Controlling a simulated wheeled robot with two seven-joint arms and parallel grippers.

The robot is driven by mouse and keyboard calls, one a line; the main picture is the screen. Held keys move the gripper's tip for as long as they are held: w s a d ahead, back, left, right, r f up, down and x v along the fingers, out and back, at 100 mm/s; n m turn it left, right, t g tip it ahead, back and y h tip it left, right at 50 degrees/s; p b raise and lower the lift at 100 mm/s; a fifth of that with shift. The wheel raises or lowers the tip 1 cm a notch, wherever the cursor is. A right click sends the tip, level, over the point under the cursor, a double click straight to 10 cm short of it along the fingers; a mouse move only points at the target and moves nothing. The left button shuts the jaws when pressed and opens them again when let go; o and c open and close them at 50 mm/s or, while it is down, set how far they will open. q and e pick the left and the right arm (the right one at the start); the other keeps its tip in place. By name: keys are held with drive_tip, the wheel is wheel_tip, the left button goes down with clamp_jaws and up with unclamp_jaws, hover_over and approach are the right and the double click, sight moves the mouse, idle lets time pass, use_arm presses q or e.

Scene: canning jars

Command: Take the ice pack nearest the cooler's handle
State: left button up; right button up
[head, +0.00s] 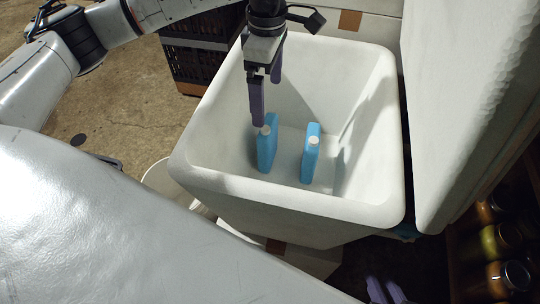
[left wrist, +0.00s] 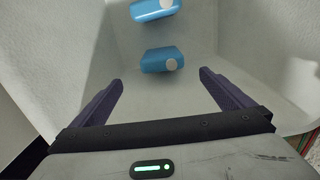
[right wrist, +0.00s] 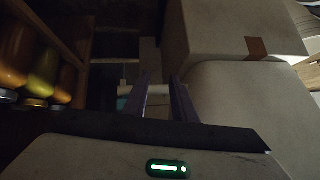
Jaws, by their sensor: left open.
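The open white cooler (head: 190,130) holds two blue ice packs with white caps, standing apart on its floor. The left pack (head: 266,155) is beneath my left gripper (head: 265,98); the right pack (head: 310,160) stands to its right. My left gripper is open and empty, pointing down inside the cooler. In the left wrist view one pack (left wrist: 160,61) lies ahead of the fingertips and another (left wrist: 152,10) is farther up. I cannot clearly make out the cooler's handle. My right gripper (head: 384,288) is open and empty, low outside the cooler's front right.
The raised white lid (head: 465,100) stands at the cooler's right. Jars (head: 500,240) sit on a dark shelf at the lower right. A black crate (head: 195,65) is behind left, and a white bucket (head: 160,177) is left of the cooler. White boxes adjoin it.

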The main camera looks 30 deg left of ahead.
sight(268, 125)
use_arm(q)
wheel_tip(268, 125, down, 2)
drive_tip(key=shift+f+b, duration=0.1)
drive_tip(key=shift+b, duration=0.4)
wheel_tip(268, 125, down, 5)
drive_tip(key=shift+r+b, duration=0.1)
drive_tip(key=shift+b, duration=0.5)
drive_tip(key=f+b, duration=0.1)
drive_tip(key=f, duration=0.4)
drive_tip(key=shift+s+d+f+b, duration=0.1)
drive_tip(key=shift+s+f+b, duration=0.1)
drive_tip(key=shift+b, duration=0.2)
use_arm(e)
drive_tip(key=f, duration=0.1)
drive_tip(key=a+f, duration=0.1)
drive_tip(key=a+f+n+g, duration=0.1)
drive_tip(key=shift+w+y, duration=0.3)
drive_tip(key=shift+y, duration=0.1)
use_arm(q)
drive_tip(key=shift+r, duration=0.1)
drive_tip(key=c, duration=1.9)
